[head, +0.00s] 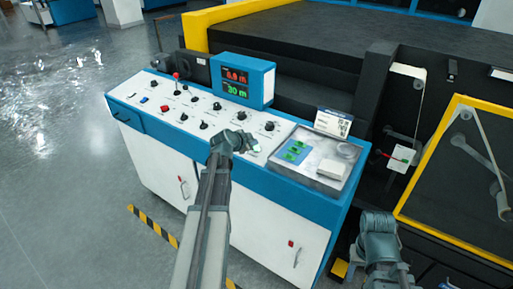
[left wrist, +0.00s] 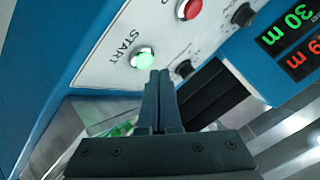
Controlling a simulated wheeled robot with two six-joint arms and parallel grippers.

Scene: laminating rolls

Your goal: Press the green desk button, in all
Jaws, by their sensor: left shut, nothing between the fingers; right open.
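The green button (left wrist: 143,58) is lit and marked START on the white panel in the left wrist view. My left gripper (left wrist: 160,78) is shut and empty, its fingertips close below the button in that picture; I cannot tell whether they touch it. In the head view my left gripper (head: 250,141) is over the right part of the white control panel (head: 160,112); the green button is hard to make out there. My right gripper (head: 378,220) is open, low at the right, in front of the machine and away from the panel.
A red button (left wrist: 188,9) and a black knob (left wrist: 244,15) sit near the green button. A blue display box (head: 243,80) stands behind the panel. A grey tray (head: 333,184) with green-marked items lies right of my left gripper. Open floor (head: 60,190) is at the left.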

